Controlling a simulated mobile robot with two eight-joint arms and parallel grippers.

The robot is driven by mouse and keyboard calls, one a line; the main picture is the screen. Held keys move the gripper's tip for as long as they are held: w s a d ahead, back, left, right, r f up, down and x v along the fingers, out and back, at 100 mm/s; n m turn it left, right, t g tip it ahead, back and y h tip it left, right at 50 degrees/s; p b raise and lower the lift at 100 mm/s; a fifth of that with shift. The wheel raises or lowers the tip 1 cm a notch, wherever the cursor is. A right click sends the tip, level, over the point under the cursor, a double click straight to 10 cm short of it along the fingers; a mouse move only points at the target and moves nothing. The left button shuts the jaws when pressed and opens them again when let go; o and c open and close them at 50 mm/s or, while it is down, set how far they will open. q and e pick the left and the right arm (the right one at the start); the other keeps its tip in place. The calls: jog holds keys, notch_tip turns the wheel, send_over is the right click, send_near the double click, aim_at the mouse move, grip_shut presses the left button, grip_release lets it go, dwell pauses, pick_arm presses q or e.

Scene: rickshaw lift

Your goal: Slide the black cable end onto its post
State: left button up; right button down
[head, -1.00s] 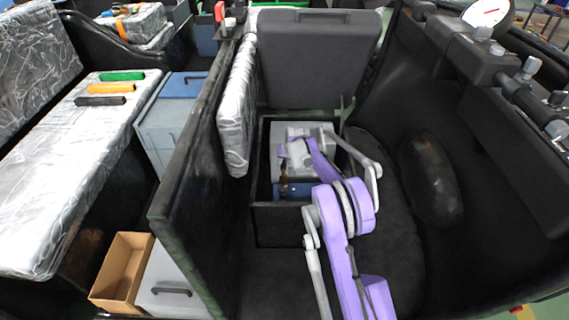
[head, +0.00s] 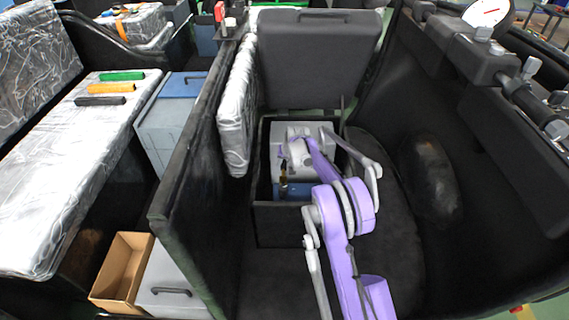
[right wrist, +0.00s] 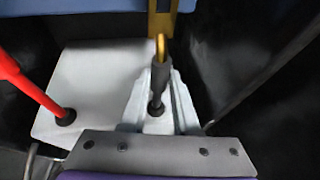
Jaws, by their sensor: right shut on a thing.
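In the right wrist view my right gripper (right wrist: 160,92) is shut on the black cable end (right wrist: 158,75), a dark sleeve pointing toward the top. A yellow, brass-looking tip (right wrist: 160,46) shows at its far end, close to a yellow upright strip (right wrist: 161,22). I cannot tell whether the tip touches it. Below the gripper is a pale grey battery-like block (right wrist: 90,75). A red cable (right wrist: 28,82) ends in a black boot on that block. In the head view my right arm reaches into a black open box; its fingertips are hard to make out. My left gripper is not in view.
The black box's walls (head: 285,215) surround the gripper closely. A blue part (head: 290,190) lies inside it. A dark raised lid or seat back (head: 318,60) stands behind. A dark partition (head: 190,180) rises at left, with a wrapped bench (head: 75,150) beyond.

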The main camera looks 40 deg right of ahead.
jog(key=s+a, duration=0.3)
jog(key=s, duration=0.1)
jog(key=shift+a+p, duration=0.2)
jog(key=shift+p, duration=0.1)
jog(key=shift+f, duration=0.1)
jog(key=shift+s+a, duration=0.1)
jog(key=c, duration=0.7)
grip_release()
jog(key=shift+o, duration=0.2)
jog(key=p+v, duration=0.2)
jog(key=v, duration=0.9)
jog(key=shift+p, duration=0.3)
